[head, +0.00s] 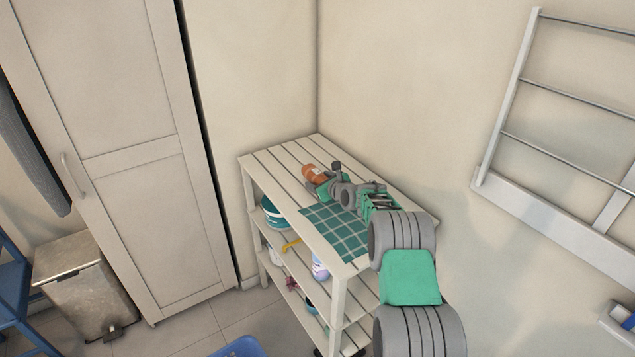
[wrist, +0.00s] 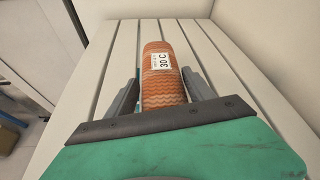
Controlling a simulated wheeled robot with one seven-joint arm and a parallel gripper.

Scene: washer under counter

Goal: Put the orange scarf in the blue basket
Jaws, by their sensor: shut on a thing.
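The orange scarf (head: 315,174) is a rolled, patterned bundle on the slatted top of the white shelf unit, near its back corner. In the wrist view the scarf (wrist: 161,72) carries a white tag reading "30 C". My gripper (head: 322,182) reaches over the shelf top. In the wrist view my gripper (wrist: 163,95) has a finger on each side of the scarf and is shut on it. Whether the scarf touches the slats is hard to tell. A blue basket (head: 238,347) shows only its rim at the bottom edge of the head view.
The shelf unit (head: 275,157) stands in the wall corner with a green checked cloth (head: 340,231) on top. Lower shelves hold a teal bowl (head: 273,214) and a bottle (head: 320,267). A tall cabinet (head: 130,150), a bin (head: 85,287) and a wall drying rack (head: 560,140) are nearby.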

